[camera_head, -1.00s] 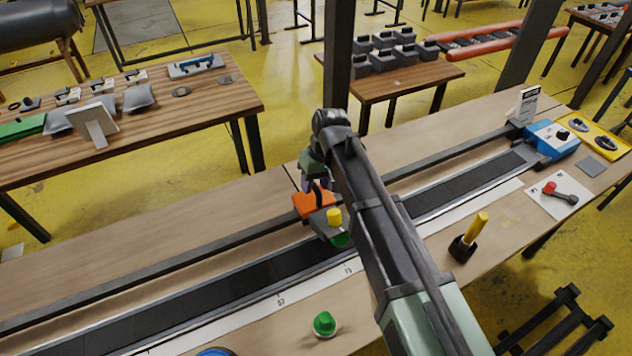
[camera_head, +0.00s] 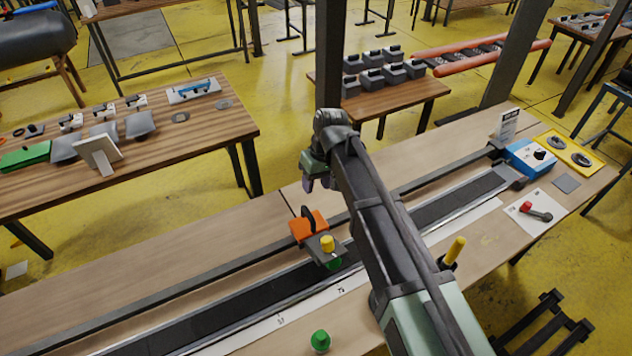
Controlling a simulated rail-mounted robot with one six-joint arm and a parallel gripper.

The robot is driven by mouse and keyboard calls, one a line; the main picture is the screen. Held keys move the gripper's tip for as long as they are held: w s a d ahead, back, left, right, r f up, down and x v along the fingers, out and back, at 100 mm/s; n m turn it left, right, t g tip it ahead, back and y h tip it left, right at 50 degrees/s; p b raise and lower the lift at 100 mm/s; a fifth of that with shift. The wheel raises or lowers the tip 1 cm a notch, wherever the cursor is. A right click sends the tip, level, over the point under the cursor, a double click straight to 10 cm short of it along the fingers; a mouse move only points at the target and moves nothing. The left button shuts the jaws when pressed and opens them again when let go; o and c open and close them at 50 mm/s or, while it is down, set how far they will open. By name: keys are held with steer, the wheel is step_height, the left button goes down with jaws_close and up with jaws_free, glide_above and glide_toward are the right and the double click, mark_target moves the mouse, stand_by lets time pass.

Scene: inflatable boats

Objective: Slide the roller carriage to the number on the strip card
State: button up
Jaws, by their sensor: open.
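The roller carriage is an orange block (camera_head: 309,225) with a black loop handle, joined to a grey plate with a yellow knob (camera_head: 327,243) and a green part below. It sits across the long track near the mark that looks like 73 on the white number strip (camera_head: 300,312). My gripper (camera_head: 318,184) is open and empty, apart from the carriage and just above its handle in the picture; its fingers are partly hidden by my arm. An upright white card (camera_head: 507,123) stands at the track's far right end; its print is too small to read.
A dark belt track (camera_head: 250,301) runs diagonally along the bench. A blue box (camera_head: 531,157) stands at its right end. A green knob (camera_head: 320,341) and a yellow-handled tool (camera_head: 454,250) are on the near side. My arm hides part of the track and strip.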

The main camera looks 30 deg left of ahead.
mark_target(309, 212)
steer(key=f+b, duration=0.3)
steer(key=s+a+f+b, duration=0.1)
steer(key=f+b, duration=0.7)
steer(key=shift+s+a, duration=0.2)
steer(key=shift+s, duration=0.1)
steer(key=shift+r, duration=0.1)
steer(key=shift+r, duration=0.1)
steer(key=shift+c, duration=0.2)
jaws_close()
